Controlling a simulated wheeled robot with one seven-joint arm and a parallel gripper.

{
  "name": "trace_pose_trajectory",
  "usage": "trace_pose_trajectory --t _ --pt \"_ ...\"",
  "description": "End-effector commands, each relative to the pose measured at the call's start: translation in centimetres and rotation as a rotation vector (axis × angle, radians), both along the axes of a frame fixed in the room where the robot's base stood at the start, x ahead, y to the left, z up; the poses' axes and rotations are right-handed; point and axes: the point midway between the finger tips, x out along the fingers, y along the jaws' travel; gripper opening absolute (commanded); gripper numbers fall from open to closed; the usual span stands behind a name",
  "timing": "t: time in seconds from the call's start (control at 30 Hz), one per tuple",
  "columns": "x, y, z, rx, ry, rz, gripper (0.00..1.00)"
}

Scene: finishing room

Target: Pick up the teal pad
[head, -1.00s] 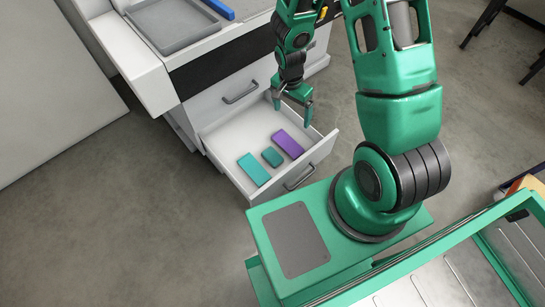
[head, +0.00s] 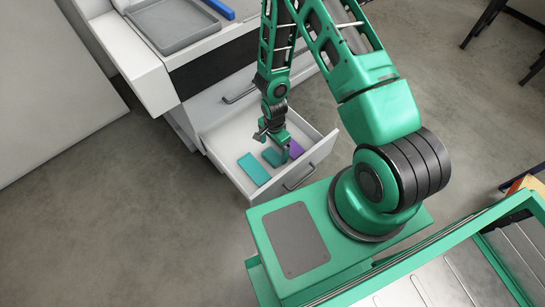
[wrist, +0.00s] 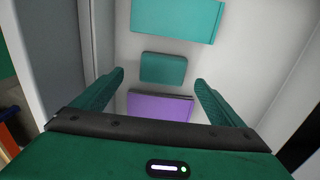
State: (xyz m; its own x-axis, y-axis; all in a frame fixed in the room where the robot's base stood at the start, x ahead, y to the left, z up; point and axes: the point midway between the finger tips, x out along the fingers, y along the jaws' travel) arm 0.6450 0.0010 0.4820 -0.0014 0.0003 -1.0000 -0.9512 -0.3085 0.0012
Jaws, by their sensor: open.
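Three flat blocks lie in an open white drawer (head: 222,150). A long bright teal block (head: 253,169) is at the left, a small darker teal one (head: 271,157) in the middle, and a purple block (head: 296,149) at the right, partly hidden by my gripper. In the wrist view the long teal block (wrist: 177,18) is at the top, the small teal one (wrist: 163,68) in the middle, and the purple one (wrist: 160,106) lowest. My gripper (head: 273,147) is open and empty over the drawer. In the wrist view its fingertips flank the small teal block from above, apart from it.
The drawer's walls surround the blocks closely, with its front panel (head: 292,178) towards my base. A closed drawer is above it. A grey tray (head: 172,25) and a blue bar (head: 218,8) lie on the cabinet top.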

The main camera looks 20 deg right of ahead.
Motion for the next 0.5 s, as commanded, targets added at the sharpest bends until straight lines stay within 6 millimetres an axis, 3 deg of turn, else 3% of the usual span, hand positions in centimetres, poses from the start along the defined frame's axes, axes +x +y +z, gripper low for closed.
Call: trace_pose_trajectory --t 0.17,0.5 --pt "0.1 0.1 -1.1 0.0 0.001 0.001 0.92" --pt "0.6 0.2 -5.0 0.0 0.001 0.001 0.92"
